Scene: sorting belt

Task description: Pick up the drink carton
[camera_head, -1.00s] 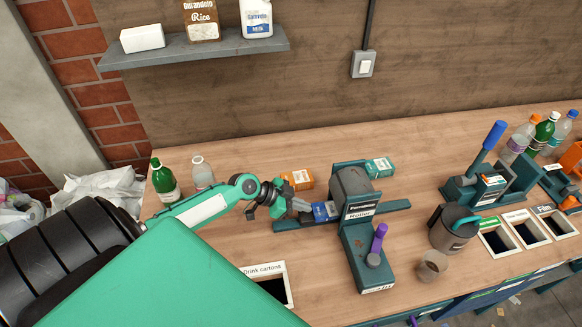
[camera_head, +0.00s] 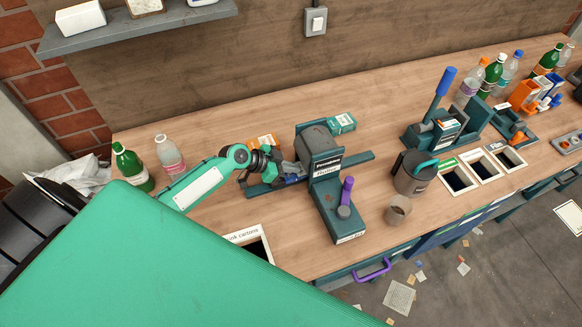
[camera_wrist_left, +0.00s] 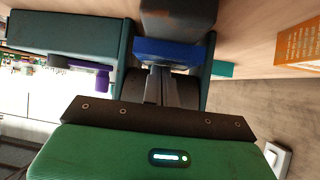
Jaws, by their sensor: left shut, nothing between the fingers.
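Three small cartons are in the head view. The blue carton (camera_head: 293,181) lies low on the feed side of the roller machine (camera_head: 321,165), mostly hidden by my gripper. An orange carton (camera_head: 263,142) is on the table behind my left wrist. A teal carton (camera_head: 341,123) lies behind the machine. My left gripper (camera_head: 288,172) is shut and empty, its fingertips right by the blue carton. In the left wrist view, the blue carton (camera_wrist_left: 167,52) lies across in front of the shut fingertips (camera_wrist_left: 160,72), close against the roller machine; whether they touch is unclear. My right gripper is out of view.
A purple-handled crank (camera_head: 345,198) stands on the machine's near part. A labelled drink cartons slot (camera_head: 247,234) is at the front edge. A jug (camera_head: 413,174) and cup (camera_head: 398,210) stand right. Two bottles (camera_head: 131,166) (camera_head: 169,154) stand left. Table behind the machine is fairly clear.

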